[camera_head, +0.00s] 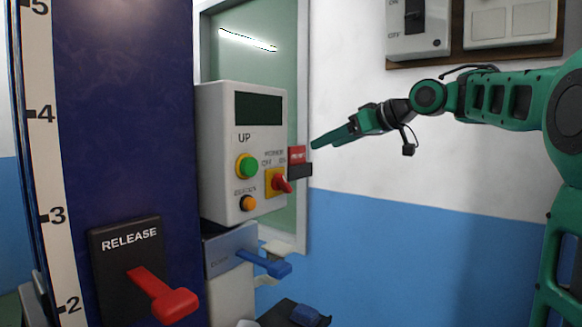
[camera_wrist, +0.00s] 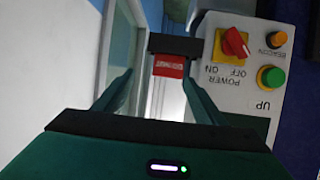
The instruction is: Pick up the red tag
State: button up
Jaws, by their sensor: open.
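The red tag (camera_head: 297,154) sits in a black holder (camera_head: 300,170) on the right side of the grey control box. In the wrist view, which is upside down, the tag (camera_wrist: 169,66) hangs below the black holder (camera_wrist: 175,45) with pale lettering on it. My gripper (camera_head: 316,143) points left at the tag, its fingertips close to it in the head view. In the wrist view my gripper (camera_wrist: 158,76) is open, with one finger on each side of the tag. Nothing is held. Whether a finger touches the tag cannot be told.
The control box (camera_head: 215,150) carries a green UP button (camera_head: 247,166), a red power switch (camera_head: 279,180) and an orange button (camera_head: 248,203). A blue lever (camera_head: 268,264) and a red RELEASE lever (camera_head: 163,296) stick out below. Open space lies right of the box.

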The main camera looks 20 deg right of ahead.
aim_at(299, 153)
jog(key=w+a, duration=0.1)
jog(key=w+a+f, duration=0.1)
jog(key=w+a, duration=0.1)
jog(key=shift+w+a+f, duration=0.35)
jog(key=shift+a+f, duration=0.05)
jog(key=shift+x, duration=3.05)
jog(key=shift+s+a+r, duration=0.1)
jog(key=shift+a, duration=0.1)
jog(key=c, duration=0.8)
